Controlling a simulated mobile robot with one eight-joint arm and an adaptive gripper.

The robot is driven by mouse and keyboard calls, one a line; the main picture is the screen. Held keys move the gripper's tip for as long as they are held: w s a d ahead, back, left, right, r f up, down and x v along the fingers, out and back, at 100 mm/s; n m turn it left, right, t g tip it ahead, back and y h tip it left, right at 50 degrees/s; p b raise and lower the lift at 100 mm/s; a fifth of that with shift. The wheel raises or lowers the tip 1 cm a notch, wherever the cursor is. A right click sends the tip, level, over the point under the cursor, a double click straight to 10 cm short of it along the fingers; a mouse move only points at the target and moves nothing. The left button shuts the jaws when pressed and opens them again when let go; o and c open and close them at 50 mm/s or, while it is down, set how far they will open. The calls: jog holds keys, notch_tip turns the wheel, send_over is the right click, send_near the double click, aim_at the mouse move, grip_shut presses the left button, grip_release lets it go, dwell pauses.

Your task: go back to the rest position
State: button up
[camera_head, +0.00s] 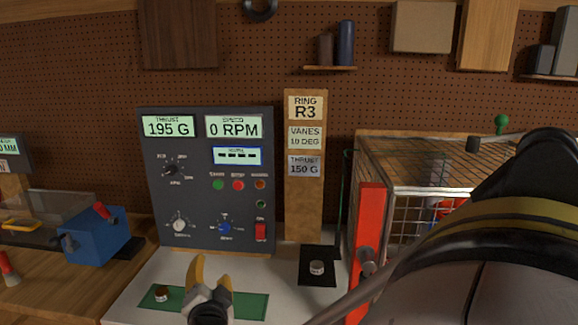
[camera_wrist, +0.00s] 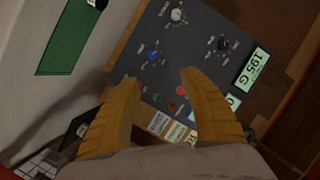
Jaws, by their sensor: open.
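My gripper (camera_head: 212,270) is in the lower middle of the head view, in front of the control panel and above the bench. In the wrist view its two yellow fingers (camera_wrist: 158,95) stand apart with nothing between them. The dark control panel (camera_head: 208,240) reads thrust 195 G and speed 0 RPM, and it also shows tilted in the wrist view (camera_wrist: 210,20). My arm covers the lower right of the head view and hides part of the cage there.
A wire cage (camera_head: 400,175) with a red post (camera_head: 368,240) stands at right. A green mat (camera_head: 250,306) and a black pad (camera_head: 318,278) with a small knob-like piece lie on the white bench. A sign board (camera_head: 305,205) reads R3. A blue block (camera_head: 95,240) sits at left.

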jog(key=d+r+n+y, duration=0.5)
jog(key=d+r+n, duration=0.2)
jog(key=d+r, duration=0.55)
jog(key=s+d+f+g+h, duration=0.2)
jog(key=s+d+f+h, duration=0.1)
jog(key=s+d, duration=0.3)
jog(key=s+d+f+g+h, duration=0.3)
jog(key=s+d+f, duration=0.3)
jog(key=d, duration=0.4)
jog(key=s+d+f+g+h, duration=0.2)
jog(key=s+d+f, duration=0.3)
jog(key=d, duration=0.3)
jog(key=shift+s+d+f+g+h, duration=0.25)
jog(key=shift+s+d+g+h, duration=0.15)
jog(key=shift+s+g, duration=0.3)
jog(key=shift+a, duration=0.1)
